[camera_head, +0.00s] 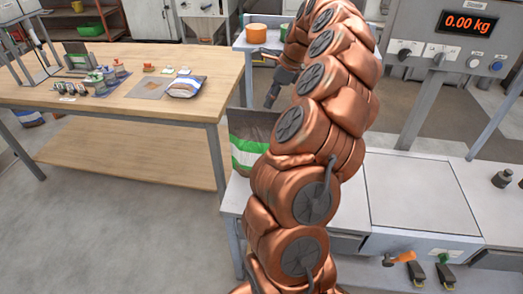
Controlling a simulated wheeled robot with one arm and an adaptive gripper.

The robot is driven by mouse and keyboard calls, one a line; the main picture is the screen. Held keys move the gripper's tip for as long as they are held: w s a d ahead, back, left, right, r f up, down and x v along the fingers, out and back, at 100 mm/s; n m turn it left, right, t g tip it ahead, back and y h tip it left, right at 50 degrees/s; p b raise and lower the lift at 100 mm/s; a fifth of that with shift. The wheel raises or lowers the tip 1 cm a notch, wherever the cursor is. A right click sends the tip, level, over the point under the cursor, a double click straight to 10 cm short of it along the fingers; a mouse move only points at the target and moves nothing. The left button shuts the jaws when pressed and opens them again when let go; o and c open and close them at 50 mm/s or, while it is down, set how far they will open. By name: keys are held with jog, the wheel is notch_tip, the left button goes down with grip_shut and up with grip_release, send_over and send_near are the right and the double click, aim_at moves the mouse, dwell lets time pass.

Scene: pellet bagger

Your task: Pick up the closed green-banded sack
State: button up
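A sack (246,152) with a dark top, a green band and a white band stands upright on the near white bench, left of my arm. My copper arm hides its right side, and I cannot tell whether its top is closed. My gripper (270,99) is dark and small, above and slightly right of the sack, pointing down and apart from it in the picture. Its fingers are too small and seen too much from the side to tell whether they are open. I see nothing held in it.
A scale with a 0.00 kg display (467,23) stands right of my arm. An orange pot (256,33) stands behind.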

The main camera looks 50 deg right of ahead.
jog(key=shift+w+d+p+x, duration=0.1)
jog(key=shift+p+x, duration=0.6)
jog(key=shift+x, duration=0.45)
jog(key=shift+w+d+p+x, duration=0.15)
jog(key=shift+p+x, duration=0.5)
jog(key=shift+x, duration=0.5)
jog(key=shift+w+a+f, duration=0.1)
jog(key=shift+f, duration=0.35)
jog(key=shift+f, duration=0.25)
jog(key=shift+c, duration=0.2)
grip_shut()
